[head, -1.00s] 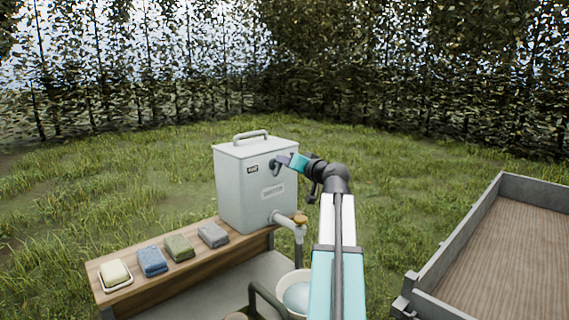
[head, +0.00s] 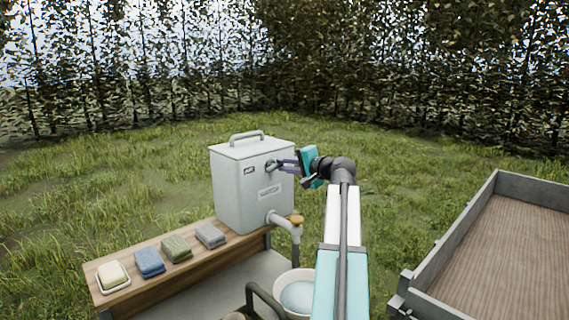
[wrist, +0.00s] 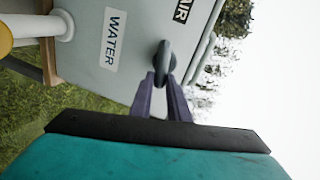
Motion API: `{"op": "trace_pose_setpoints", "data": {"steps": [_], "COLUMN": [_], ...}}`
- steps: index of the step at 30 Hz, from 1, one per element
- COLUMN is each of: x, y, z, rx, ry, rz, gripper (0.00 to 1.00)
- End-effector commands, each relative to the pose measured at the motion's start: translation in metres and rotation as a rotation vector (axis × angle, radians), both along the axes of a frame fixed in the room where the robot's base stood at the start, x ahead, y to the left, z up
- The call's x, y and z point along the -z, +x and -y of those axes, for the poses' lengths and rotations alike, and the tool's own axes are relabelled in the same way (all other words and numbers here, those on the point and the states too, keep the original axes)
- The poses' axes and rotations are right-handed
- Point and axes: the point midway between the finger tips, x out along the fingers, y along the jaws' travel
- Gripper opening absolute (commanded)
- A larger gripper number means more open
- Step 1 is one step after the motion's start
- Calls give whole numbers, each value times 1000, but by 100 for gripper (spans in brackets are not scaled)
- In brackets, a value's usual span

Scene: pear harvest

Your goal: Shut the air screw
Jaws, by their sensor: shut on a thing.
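The grey air screw (head: 270,166) is on the upper front face of the pale grey water tank (head: 236,185), beside the AIR label. In the wrist view the screw (wrist: 165,52) shows as a rounded grey knob between the AIR and WATER labels. My gripper (head: 277,165) is at the screw, its two purple fingers reaching to it from the right. In the wrist view my gripper (wrist: 164,80) is shut on the screw's near end. The fingers partly hide where they touch it.
A tap with a yellow-orange handle (head: 296,220) is low on the tank, above a white basin (head: 297,294). Soap (head: 113,273) and several folded cloths lie on the wooden bench (head: 195,253). A grey-walled cart (head: 440,262) stands at right.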

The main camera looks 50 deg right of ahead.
Motion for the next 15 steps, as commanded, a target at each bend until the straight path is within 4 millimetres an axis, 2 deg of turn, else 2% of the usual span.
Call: {"op": "trace_pose_setpoints", "data": {"steps": [7, 15], "x": [3, 5], "y": [0, 0], "z": [2, 2], "rx": [2, 1], "ry": [131, 178], "rz": [9, 12], "gripper": [0, 0]}}
